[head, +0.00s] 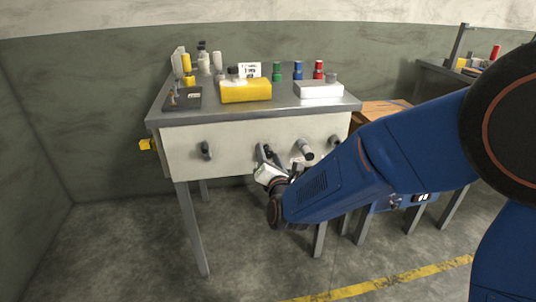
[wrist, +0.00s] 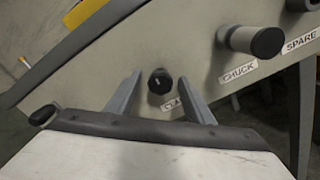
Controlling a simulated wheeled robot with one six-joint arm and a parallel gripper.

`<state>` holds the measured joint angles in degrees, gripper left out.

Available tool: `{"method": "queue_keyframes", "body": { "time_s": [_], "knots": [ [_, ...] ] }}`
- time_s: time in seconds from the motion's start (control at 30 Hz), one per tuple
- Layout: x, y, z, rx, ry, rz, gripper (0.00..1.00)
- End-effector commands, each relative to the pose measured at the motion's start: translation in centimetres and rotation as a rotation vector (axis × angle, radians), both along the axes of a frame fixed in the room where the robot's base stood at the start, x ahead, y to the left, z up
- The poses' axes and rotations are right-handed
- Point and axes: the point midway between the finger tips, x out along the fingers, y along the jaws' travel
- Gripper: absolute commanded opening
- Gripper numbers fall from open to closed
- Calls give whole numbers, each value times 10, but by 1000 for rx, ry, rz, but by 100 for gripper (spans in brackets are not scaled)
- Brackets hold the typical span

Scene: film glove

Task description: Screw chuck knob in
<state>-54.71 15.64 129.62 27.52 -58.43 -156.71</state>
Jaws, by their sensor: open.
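The chuck knob (wrist: 268,42) has a dark cap on a long pale shaft and sticks well out of the pale front panel (wrist: 205,55), above the CHUCK label (wrist: 238,73). In the head view it is the knob (head: 304,149) just right of my gripper (head: 268,160). In the wrist view my gripper (wrist: 160,79) is open and empty. Its two fingers point at the panel on either side of a dark, short knob (wrist: 160,81), whose label is partly hidden by a finger. I cannot tell how deep that knob sits between the fingers. The chuck knob is outside the fingers, to the right.
The spare knob (wrist: 302,5) is right of the chuck knob. A dark knob (head: 205,150) is at the panel's left. The bench top (head: 220,107) holds a yellow box (head: 245,92), a white box (head: 318,90) and several bottles. A wooden-topped bench (head: 382,110) stands to the right.

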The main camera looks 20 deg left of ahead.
Motion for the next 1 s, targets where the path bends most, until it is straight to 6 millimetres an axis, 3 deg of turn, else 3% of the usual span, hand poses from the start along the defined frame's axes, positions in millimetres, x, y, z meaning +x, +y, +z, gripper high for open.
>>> {"method": "queue_keyframes", "body": {
  "time_s": [0.47, 0.63, 1.0],
  "knots": [
    [10, 6, 0, 0, 0, 0, 48],
    [10, 6, 0, 0, 0, 0, 7],
    [10, 6, -1, 35, 22, -1, 6]
  ]
}}
